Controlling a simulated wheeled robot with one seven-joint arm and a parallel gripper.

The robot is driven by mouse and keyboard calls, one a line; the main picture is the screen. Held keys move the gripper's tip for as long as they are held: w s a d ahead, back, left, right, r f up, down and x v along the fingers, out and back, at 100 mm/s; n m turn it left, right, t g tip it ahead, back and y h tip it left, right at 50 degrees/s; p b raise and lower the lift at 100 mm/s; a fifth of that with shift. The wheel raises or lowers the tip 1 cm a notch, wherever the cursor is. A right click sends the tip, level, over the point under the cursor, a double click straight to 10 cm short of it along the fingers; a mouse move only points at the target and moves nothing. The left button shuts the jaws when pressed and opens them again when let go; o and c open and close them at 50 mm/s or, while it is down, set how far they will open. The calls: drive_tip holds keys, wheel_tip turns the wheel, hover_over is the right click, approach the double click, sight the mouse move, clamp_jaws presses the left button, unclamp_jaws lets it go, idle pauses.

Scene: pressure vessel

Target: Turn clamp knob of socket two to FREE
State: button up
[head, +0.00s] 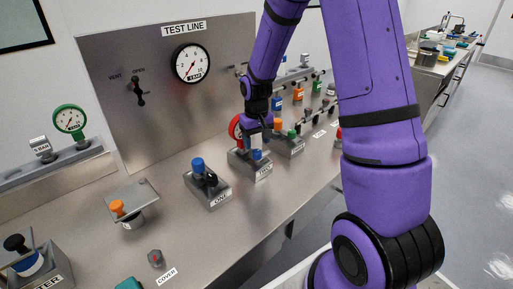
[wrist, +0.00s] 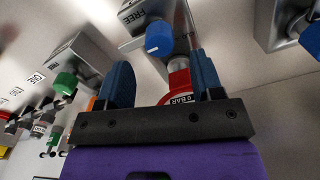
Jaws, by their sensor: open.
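The socket two block (head: 248,168), labelled TWO, stands on the bench in the middle of the head view, partly hidden by my gripper. Its blue clamp knob (head: 257,155) is at the front; the wrist view shows the knob (wrist: 158,38) at the block's edge, near a FREE marking (wrist: 140,15). A red-rimmed gauge (head: 235,128) is at this block; the wrist view shows its red body (wrist: 179,80) with "0 BAR", between my fingers. My gripper (wrist: 161,68) is open over socket two, fingers apart. I cannot tell whether a finger touches anything or which way the knob points.
Socket one (head: 218,197), with a blue knob and dark part, stands left of socket two. Another block with a green knob (wrist: 64,82) is on the other side. A steel panel (head: 140,80) rises behind.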

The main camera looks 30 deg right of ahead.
sight(256, 150)
wheel_tip(256, 150, up, 7)
idle(0.3)
idle(0.5)
